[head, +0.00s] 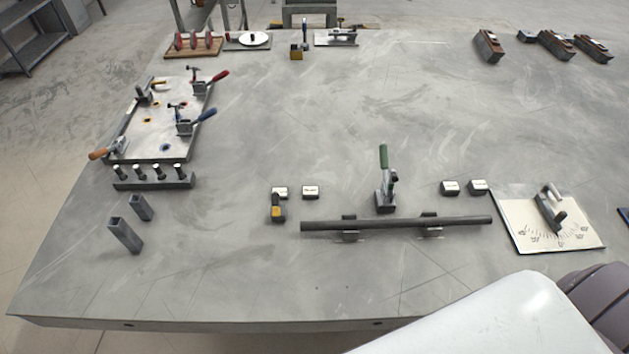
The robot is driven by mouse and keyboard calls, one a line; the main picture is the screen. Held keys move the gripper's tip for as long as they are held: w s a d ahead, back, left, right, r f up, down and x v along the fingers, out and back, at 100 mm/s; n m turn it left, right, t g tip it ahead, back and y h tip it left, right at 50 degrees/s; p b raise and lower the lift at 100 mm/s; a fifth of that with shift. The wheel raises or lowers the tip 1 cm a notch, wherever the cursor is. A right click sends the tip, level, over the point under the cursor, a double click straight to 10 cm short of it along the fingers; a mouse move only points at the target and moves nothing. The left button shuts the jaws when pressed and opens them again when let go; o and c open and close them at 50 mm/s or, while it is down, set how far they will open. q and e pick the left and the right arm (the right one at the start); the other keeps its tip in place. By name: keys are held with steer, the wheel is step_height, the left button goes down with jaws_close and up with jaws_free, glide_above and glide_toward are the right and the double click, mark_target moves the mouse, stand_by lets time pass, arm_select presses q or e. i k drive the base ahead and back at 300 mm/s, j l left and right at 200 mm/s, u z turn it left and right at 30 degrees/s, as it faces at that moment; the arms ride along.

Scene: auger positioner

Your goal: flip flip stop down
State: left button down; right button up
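A small dark block with a yellow face (277,208), which looks like the flip stop, stands just off the left end of a long dark bar (400,224). Its flap is too small to tell whether it is up or down. The bar lies across two low supports (349,235). A toggle clamp with an upright green handle (384,157) stands behind the bar's middle. Neither of my grippers is in view.
Small white-topped blocks (310,192) sit behind the bar. The table's middle is clear.

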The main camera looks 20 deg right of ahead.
mark_target(275, 197)
steer(key=l, duration=1.4)
